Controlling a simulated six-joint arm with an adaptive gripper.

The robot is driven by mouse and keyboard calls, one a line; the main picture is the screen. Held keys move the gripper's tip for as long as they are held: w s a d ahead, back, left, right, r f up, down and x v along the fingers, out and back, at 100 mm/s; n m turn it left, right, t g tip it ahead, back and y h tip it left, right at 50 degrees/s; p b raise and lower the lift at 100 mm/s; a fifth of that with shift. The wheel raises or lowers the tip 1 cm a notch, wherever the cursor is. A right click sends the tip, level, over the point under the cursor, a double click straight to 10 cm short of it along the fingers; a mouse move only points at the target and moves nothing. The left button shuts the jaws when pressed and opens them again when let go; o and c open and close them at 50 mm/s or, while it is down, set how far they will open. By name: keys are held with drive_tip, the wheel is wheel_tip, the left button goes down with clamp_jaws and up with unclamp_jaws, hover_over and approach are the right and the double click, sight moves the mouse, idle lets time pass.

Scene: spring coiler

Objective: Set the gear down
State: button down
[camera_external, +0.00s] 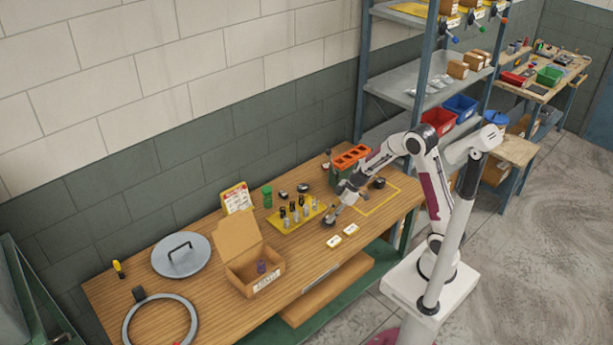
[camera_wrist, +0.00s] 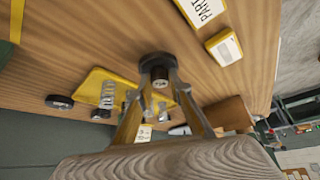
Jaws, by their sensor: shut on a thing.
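My gripper (camera_external: 331,217) reaches down to the wooden bench, just right of a yellow tray (camera_external: 287,224). It is shut on a small dark round part, which I take for the gear (camera_wrist: 158,72). In the wrist view the gear sits between the two fingertips, with its round end facing the camera. Its teeth cannot be made out. In the external view the gear (camera_external: 328,222) is a tiny dark spot at the fingertips, close to the bench top; whether it touches the wood cannot be told.
The yellow tray holds several upright metal parts. Two part labels (camera_external: 334,241) (camera_external: 350,229) lie in front of the gripper. A yellow outlined area (camera_external: 377,207) is to the right, with a black part (camera_external: 379,183) near its back edge. An open cardboard box (camera_external: 240,279) stands left.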

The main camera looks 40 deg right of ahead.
drive_tip(key=shift+f, duration=0.6)
drive_tip(key=shift+f, duration=0.1)
drive_tip(key=c, duration=1.8)
unclamp_jaws()
drive_tip(key=shift+c, duration=0.2)
drive_tip(key=shift+s+d+r, duration=0.1)
drive_tip(key=shift+d+r, duration=0.15)
drive_tip(key=shift+r, duration=0.35)
drive_tip(key=v, duration=1.1)
